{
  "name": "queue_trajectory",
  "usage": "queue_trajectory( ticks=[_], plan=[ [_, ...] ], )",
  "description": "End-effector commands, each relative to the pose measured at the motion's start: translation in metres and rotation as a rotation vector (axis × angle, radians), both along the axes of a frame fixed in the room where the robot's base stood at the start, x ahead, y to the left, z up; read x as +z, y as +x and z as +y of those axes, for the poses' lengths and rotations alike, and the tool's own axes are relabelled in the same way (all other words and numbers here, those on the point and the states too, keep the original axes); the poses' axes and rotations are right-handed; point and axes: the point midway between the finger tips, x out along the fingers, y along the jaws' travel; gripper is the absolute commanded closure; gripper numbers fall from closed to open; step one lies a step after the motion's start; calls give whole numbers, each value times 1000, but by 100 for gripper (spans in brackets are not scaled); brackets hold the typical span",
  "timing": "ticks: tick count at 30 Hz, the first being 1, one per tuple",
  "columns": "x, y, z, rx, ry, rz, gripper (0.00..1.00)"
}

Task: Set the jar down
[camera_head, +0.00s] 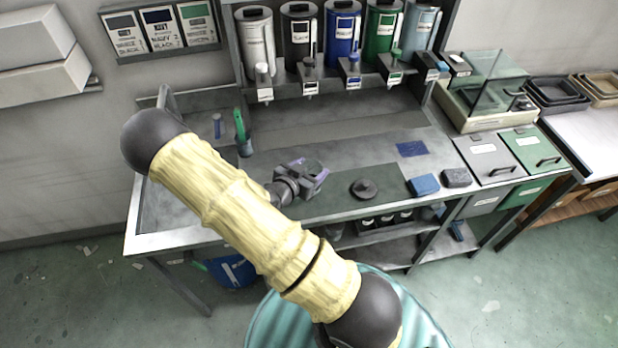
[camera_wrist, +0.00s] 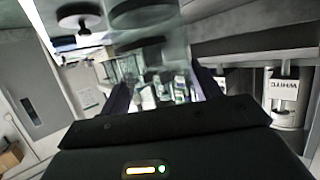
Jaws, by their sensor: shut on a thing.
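My gripper (camera_head: 312,172) is above the front middle of the steel bench. In the wrist view its two dark fingers (camera_wrist: 163,92) are on either side of a clear, glassy body, which I take to be the jar (camera_wrist: 152,62). The gripper is shut on it. In the head view the jar is mostly hidden by the gripper and hard to make out. I cannot tell whether its base touches the bench. A dark round lid with a knob (camera_head: 364,187) lies on the dark mat (camera_head: 345,203), right of the gripper.
A blue block (camera_head: 424,185) and a grey block (camera_head: 457,177) lie right of the lid. Canister dispensers (camera_head: 342,35) line the back. Bare bench (camera_head: 320,135) lies between them and the gripper.

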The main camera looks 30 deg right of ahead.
Motion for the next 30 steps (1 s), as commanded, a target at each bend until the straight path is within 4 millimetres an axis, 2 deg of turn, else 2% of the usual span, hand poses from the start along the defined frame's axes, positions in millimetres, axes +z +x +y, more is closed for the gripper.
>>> queue_trajectory(
  ticks=[4,13,26,27,29,30],
  plan=[
    [-6,-1,-3,-5,-3,1,94],
    [-38,0,1,5,-2,2,94],
    [-45,1,3,6,-1,-1,94],
    [-44,1,3,6,0,0,29],
    [-44,1,3,6,0,0,17],
    [-44,0,3,5,0,0,15]
  ],
)
